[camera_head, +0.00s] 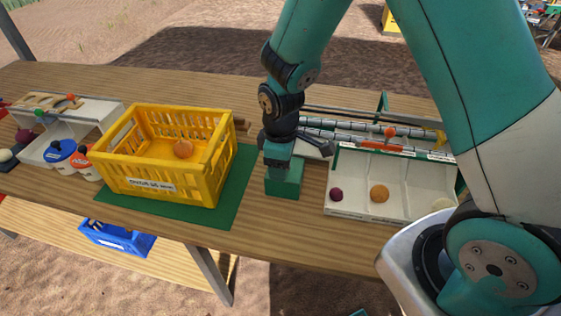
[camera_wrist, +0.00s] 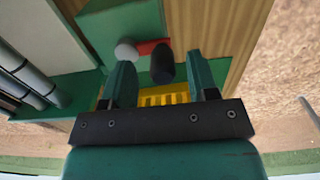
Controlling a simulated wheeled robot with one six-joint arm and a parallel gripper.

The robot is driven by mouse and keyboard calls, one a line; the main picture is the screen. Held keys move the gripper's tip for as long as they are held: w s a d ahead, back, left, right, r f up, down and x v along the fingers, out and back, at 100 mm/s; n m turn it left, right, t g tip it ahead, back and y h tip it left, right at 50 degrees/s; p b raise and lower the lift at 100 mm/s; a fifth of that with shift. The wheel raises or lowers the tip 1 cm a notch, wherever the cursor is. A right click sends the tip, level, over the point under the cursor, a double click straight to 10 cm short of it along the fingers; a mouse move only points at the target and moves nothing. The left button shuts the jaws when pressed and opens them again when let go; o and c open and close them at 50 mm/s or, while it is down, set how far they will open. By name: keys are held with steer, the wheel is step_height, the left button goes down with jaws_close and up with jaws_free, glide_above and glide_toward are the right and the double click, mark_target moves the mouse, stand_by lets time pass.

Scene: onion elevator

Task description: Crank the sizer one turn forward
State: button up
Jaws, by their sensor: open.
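The sizer (camera_head: 340,203) stands on the right of the table, a white bin with compartments in front of a row of grey rollers (camera_head: 335,124). The rollers also show at the left of the wrist view (camera_wrist: 27,78). A green box (camera_head: 284,182) sits at its left end. In the wrist view a dark upright crank handle (camera_wrist: 162,66) stands between the fingers of my gripper (camera_wrist: 163,80), beside a red part (camera_wrist: 146,46) and a white knob (camera_wrist: 125,50). My gripper is open around the handle, with gaps on both sides. In the head view the handle is hidden behind my wrist.
A yellow crate (camera_head: 150,188) holding an onion (camera_head: 183,149) stands on a green mat (camera_head: 232,190) to the left. Onions (camera_head: 379,194) lie in the sizer's compartments. A white stand with cups (camera_head: 62,150) is at far left; a blue crate (camera_head: 117,238) sits below.

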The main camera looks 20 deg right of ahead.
stand_by(0.3)
steer(key=shift+s+r+p, duration=0.1)
steer(key=shift+r+p, duration=2.9)
steer(key=shift+r, duration=0.45)
steer(key=shift+r, duration=0.2)
steer(key=s+a+r+m+y, duration=0.2)
steer(key=s+r, duration=0.7)
steer(key=r, duration=0.1)
steer(key=s+a+r+m+y, duration=0.1)
steer(key=s+a+r+y, duration=0.1)
steer(key=s+r, duration=0.7)
step_height(320, 180, up, 2)
steer(key=shift+s+a+r+m, duration=0.1)
steer(key=shift+s+a+m, duration=0.2)
steer(key=shift+s+m, duration=0.1)
